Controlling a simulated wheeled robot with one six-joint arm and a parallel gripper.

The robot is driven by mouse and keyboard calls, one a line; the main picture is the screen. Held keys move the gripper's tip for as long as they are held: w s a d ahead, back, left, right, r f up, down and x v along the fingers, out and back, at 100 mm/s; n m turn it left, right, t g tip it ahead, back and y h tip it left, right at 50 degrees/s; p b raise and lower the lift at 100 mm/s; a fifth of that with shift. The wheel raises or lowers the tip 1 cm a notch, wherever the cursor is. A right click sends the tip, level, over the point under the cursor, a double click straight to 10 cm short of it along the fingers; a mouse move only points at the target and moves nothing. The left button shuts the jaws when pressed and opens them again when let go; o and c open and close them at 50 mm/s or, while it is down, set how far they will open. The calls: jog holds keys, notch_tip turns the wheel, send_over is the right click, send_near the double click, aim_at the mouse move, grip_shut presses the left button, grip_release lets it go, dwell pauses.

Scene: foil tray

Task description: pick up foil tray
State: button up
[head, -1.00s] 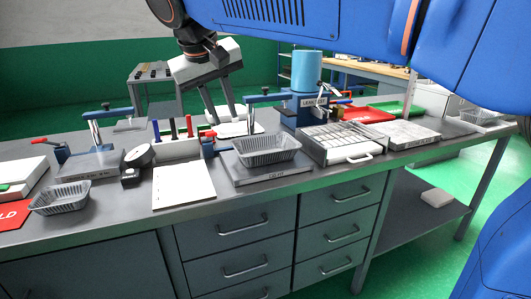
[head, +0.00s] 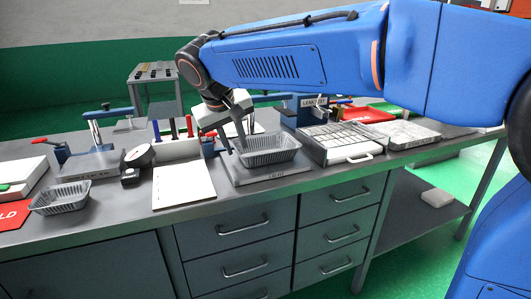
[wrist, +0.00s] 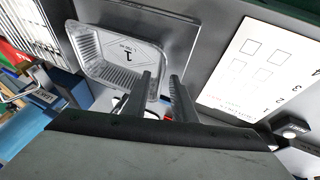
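A silver foil tray (head: 270,150) stands upright on a grey labelled plate (head: 265,175) at the middle of the bench. It also shows in the wrist view (wrist: 93,45), empty, with a "1" printed on its floor. My gripper (head: 238,146) is at this tray's left end, fingers pointing down. In the wrist view my gripper (wrist: 163,76) is open, one finger overlapping the tray's inside and the other beyond its rim. I cannot tell whether the fingers touch it. A second foil tray (head: 60,198) stands at the left by a red sheet (head: 14,215).
A white printed sheet (head: 184,186) lies left of the plate. Behind it are coloured markers in a white holder (head: 176,149). A blue-handled clamp (head: 95,130) stands behind left. A gridded white case (head: 335,142) is close on the right.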

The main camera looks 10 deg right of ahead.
aim_at(237, 149)
jog(key=x, duration=0.4)
jog(key=shift+w, duration=0.25)
grip_shut()
jog(key=shift+r, duration=0.15)
